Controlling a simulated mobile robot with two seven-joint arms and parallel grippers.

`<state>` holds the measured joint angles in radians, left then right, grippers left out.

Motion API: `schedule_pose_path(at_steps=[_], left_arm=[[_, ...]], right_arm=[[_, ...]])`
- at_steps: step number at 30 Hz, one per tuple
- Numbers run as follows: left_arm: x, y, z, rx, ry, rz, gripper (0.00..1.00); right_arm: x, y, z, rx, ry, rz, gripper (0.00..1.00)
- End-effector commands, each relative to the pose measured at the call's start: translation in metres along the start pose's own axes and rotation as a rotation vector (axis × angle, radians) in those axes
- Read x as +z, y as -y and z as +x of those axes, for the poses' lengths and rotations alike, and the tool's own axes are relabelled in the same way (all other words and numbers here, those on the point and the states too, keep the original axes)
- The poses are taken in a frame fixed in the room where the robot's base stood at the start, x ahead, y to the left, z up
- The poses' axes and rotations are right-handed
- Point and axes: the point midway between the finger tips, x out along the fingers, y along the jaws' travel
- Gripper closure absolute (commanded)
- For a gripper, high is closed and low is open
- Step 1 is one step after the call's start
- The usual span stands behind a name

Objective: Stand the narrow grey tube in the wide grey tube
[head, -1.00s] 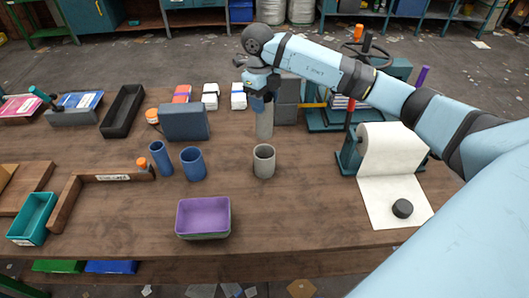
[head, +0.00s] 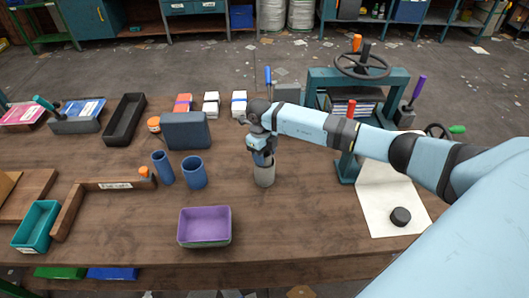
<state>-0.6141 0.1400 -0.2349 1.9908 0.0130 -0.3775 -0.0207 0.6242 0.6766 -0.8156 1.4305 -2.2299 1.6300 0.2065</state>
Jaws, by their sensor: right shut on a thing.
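The wide grey tube (head: 264,178) stands upright on the table, right of centre in the head view. My right gripper (head: 263,158) is right over its mouth, with the fingers pointing down and shut on the narrow grey tube. Almost all of the narrow tube is hidden by the fingers and the wide tube's wall; it appears to be down inside the wide tube. I cannot tell whether it touches the bottom. My left gripper is not in view.
Two blue tubes, a narrow one (head: 163,168) and a wide one (head: 194,173), stand to the left. A purple tray (head: 205,240) is in front. A blue-grey box (head: 186,131) stands behind them. A teal press (head: 345,85) and a black puck (head: 400,217) on white paper are to the right.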

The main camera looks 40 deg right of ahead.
Motion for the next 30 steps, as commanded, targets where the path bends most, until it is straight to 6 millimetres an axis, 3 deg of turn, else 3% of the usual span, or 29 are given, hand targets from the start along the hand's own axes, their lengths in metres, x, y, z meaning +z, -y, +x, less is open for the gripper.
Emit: schedule_pose_path(at_steps=[14,15,17,26,30], left_arm=[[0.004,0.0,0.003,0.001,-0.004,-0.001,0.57],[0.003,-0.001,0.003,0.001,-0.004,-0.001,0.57],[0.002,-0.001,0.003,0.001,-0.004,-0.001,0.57],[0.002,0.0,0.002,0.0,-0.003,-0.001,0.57],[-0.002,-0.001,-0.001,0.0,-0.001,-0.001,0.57]], right_arm=[[0.001,0.001,0.008,0.0,0.0,0.001,0.84],[0.001,0.001,0.006,0.0,0.0,0.001,0.41],[0.001,0.001,0.006,0.0,0.0,0.001,0.27],[0.001,0.0,0.005,0.0,0.0,0.001,0.24],[0.0,0.0,-0.005,0.0,0.002,0.0,0.24]])
